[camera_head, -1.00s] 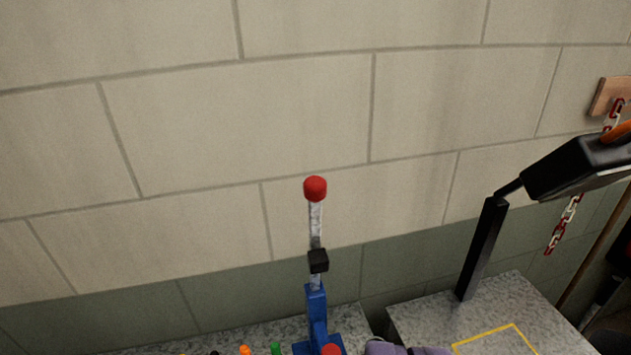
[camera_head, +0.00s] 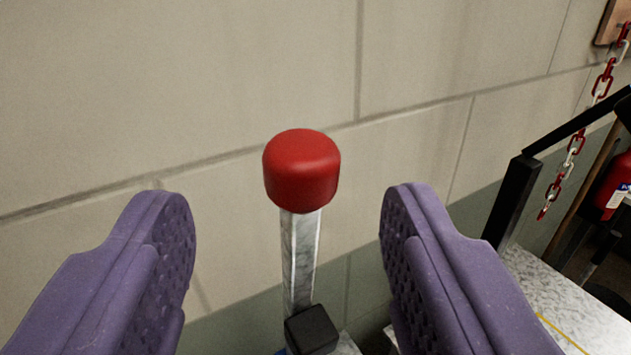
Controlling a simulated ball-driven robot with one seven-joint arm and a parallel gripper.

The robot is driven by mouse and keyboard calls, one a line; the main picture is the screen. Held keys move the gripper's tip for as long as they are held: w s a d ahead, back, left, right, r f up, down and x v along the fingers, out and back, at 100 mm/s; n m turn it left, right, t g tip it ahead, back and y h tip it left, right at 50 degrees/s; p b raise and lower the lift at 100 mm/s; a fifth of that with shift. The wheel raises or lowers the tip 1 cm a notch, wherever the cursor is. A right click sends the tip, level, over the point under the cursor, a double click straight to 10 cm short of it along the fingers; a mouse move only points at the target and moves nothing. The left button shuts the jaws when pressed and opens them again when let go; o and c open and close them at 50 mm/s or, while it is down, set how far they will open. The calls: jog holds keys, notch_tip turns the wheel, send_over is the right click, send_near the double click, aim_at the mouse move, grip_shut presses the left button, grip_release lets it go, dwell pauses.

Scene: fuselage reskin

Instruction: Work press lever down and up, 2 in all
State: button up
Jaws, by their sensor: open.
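The press lever stands upright in the middle of the view, with a red knob (camera_head: 301,171) on top of a grey metal bar (camera_head: 299,255). A black block (camera_head: 311,330) sits low on the bar. The blue press body is almost wholly below the picture edge. My gripper (camera_head: 287,215) shows as two purple textured fingers, wide open, one on each side of the lever. Clear gaps show between both fingers and the knob, and neither finger appears to touch it. How far the knob lies beyond the fingertips is hard to tell.
A pale block wall (camera_head: 180,80) fills the back. At right are a black post (camera_head: 512,200) with an arm, a red and white chain (camera_head: 575,145), a red extinguisher (camera_head: 615,187) and a speckled grey bench (camera_head: 560,295) with a yellow line.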

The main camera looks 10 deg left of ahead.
aim_at(299, 183)
jog(key=shift+d+f+h, duration=0.1)
jog(key=shift+f+h, duration=0.2)
jog(key=shift+f, duration=0.05)
jog(key=w, duration=0.2)
jog(key=w+p, duration=0.1)
jog(key=w, duration=0.2)
jog(key=w+a, duration=0.1)
jog(key=w, duration=0.1)
jog(key=shift+w+a+p, duration=0.1)
jog(key=shift+w+p, duration=0.05)
jog(key=shift+p, duration=0.15)
jog(key=shift+f, duration=0.1)
grip_shut()
